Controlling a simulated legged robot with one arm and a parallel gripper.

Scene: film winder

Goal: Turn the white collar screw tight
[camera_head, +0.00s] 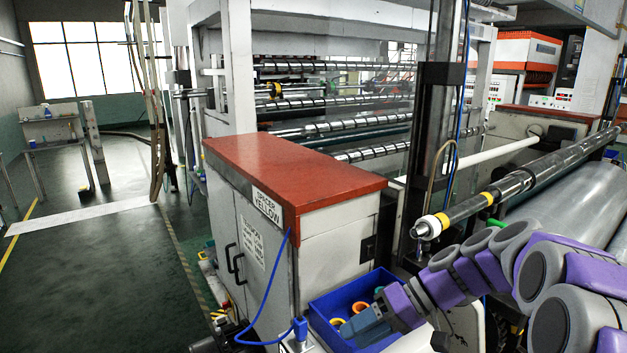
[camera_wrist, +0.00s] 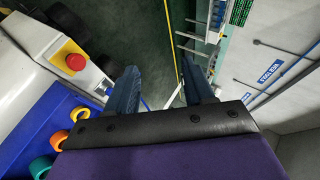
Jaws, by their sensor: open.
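The white collar (camera_head: 431,226) sits near the left end of the steel winder shaft (camera_head: 520,182), with a yellow ring (camera_head: 443,219) beside it. Whether its screw is tight cannot be told at this size. The collar is not in the wrist view.
The blue bin (camera_head: 318,310) holds yellow, orange and teal rings; it also shows in the wrist view (camera_wrist: 30,135). A red-topped cabinet (camera_head: 290,170) stands behind it. A red button (camera_wrist: 75,62) is on the machine. A dark upright post (camera_head: 425,140) stands behind the shaft end. The left floor is mostly clear.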

